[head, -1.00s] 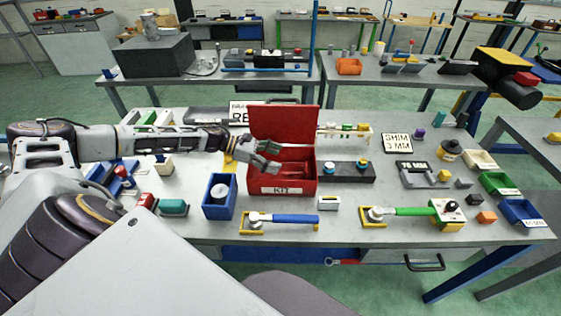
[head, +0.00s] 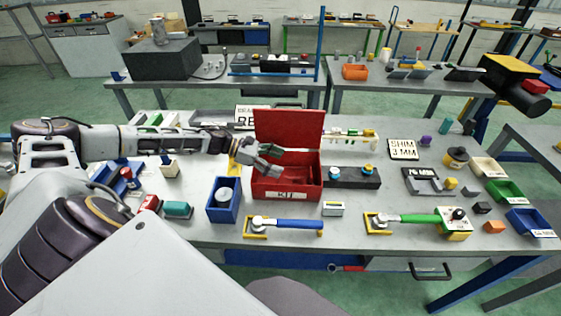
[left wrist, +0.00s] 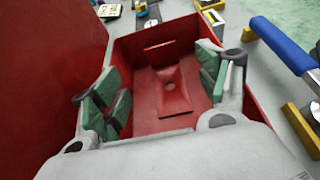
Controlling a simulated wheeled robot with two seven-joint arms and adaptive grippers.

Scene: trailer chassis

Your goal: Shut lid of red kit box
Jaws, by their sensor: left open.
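The red kit box (head: 286,188) stands on the grey workbench with a white "KIT" label on its front. Its red lid (head: 289,128) is up, standing near upright at the back edge. My left gripper (head: 272,160) is open at the left side of the box, over its opening. In the left wrist view, the open fingers (left wrist: 163,90) sit over the red interior (left wrist: 150,115), which looks empty apart from a raised red shape on the floor. The lid (left wrist: 50,70) fills the left of that view. The fingers look apart from the lid. My right gripper does not show.
A blue bin (head: 224,200) stands just left of the box. A blue-handled clamp (head: 284,224) and a small white block (head: 333,209) lie in front. A dark block with knobs (head: 353,177) sits to the right. Signs stand behind and to the right.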

